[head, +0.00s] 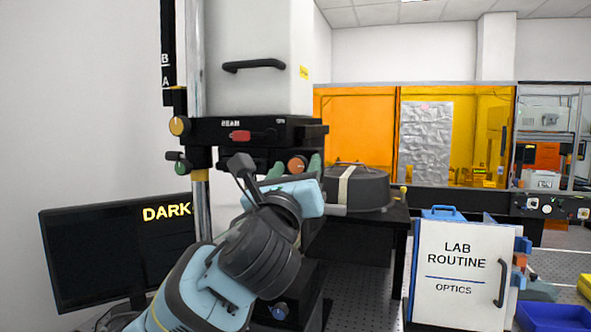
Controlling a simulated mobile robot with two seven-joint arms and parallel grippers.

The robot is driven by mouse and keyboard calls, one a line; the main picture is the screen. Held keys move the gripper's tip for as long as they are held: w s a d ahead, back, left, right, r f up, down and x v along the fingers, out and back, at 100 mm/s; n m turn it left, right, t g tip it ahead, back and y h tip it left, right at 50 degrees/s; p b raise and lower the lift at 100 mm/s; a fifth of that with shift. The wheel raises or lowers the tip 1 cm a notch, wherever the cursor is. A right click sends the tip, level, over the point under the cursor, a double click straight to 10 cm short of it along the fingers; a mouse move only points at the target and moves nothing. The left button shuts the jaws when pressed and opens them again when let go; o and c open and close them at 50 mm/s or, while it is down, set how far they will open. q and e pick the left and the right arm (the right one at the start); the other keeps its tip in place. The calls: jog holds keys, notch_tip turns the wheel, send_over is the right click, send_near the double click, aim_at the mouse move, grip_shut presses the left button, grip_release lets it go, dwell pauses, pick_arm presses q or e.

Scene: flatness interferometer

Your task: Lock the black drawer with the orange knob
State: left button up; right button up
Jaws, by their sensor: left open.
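The orange knob (297,164) is on the front of a black drawer-like block (262,154) under the tall white instrument housing. My left arm comes up from the bottom, and my left gripper (295,170) is at the knob. Its two greenish fingertips are apart, one on each side of the knob in the picture. I cannot tell whether they touch it. The wrist and gripper body hide the lower part of the block. My right gripper is not in view.
A yellow-orange knob (180,126) and a green knob (182,168) are on the left post. A dark round cover (358,190) stands close on the right. A monitor (110,250) is at left, a white cabinet (455,285) at right.

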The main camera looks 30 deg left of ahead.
pick_arm(q)
jog(key=shift+w, duration=0.15)
jog(key=shift+c, duration=0.4)
jog(key=c, duration=0.9)
